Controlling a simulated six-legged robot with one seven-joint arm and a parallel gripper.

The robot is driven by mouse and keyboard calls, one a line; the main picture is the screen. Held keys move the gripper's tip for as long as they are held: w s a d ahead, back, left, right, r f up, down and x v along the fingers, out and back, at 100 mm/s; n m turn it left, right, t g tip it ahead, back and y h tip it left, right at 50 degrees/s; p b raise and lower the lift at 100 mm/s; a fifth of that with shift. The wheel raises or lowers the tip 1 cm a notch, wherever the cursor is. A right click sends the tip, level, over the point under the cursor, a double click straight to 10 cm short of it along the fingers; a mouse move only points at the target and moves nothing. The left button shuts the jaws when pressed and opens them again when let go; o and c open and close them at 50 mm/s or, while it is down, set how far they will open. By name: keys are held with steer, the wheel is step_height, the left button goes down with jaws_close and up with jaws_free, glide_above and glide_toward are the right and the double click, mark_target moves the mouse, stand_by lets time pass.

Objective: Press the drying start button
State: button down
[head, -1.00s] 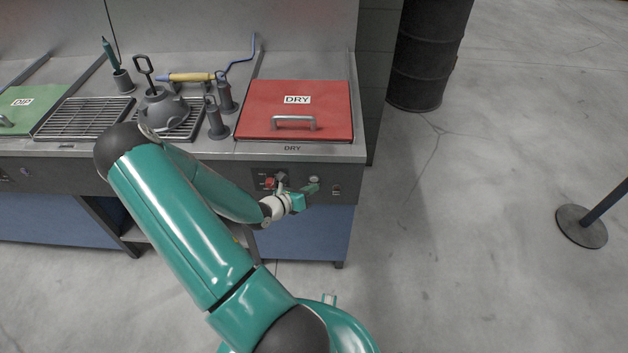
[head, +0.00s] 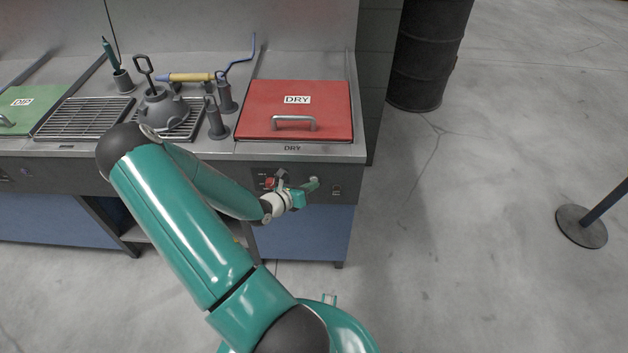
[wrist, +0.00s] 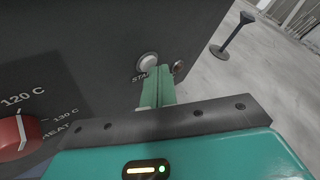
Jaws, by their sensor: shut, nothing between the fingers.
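A round, pale start button (wrist: 148,60) sits on the dark front panel in the wrist view, with a partly hidden label beginning "STA" below it. My gripper (wrist: 158,72) is shut and empty; its green fingertips are close beside the button, at its lower right in the picture. I cannot tell whether they touch it. In the head view my gripper (head: 315,183) is at the panel below the red DRY lid (head: 330,105), and its tip largely covers the button.
A red heat knob (wrist: 18,138) with temperature marks is left of my gripper. A small round fitting (wrist: 178,67) is right of the button. A black barrel (head: 428,55) stands beyond the bench. The floor right of the bench is mostly clear.

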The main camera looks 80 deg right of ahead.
steer(key=shift+d, duration=0.25)
stand_by(0.4)
steer(key=shift+s+a, duration=0.1)
steer(key=shift+a, duration=0.65)
steer(key=shift+s+a, duration=0.2)
steer(key=shift+a, duration=0.65)
steer(key=shift+s+a, duration=0.2)
steer(key=shift+a, duration=0.6)
steer(key=shift+s+a, duration=0.2)
steer(key=shift+a, duration=0.65)
steer(key=shift+w, duration=0.1)
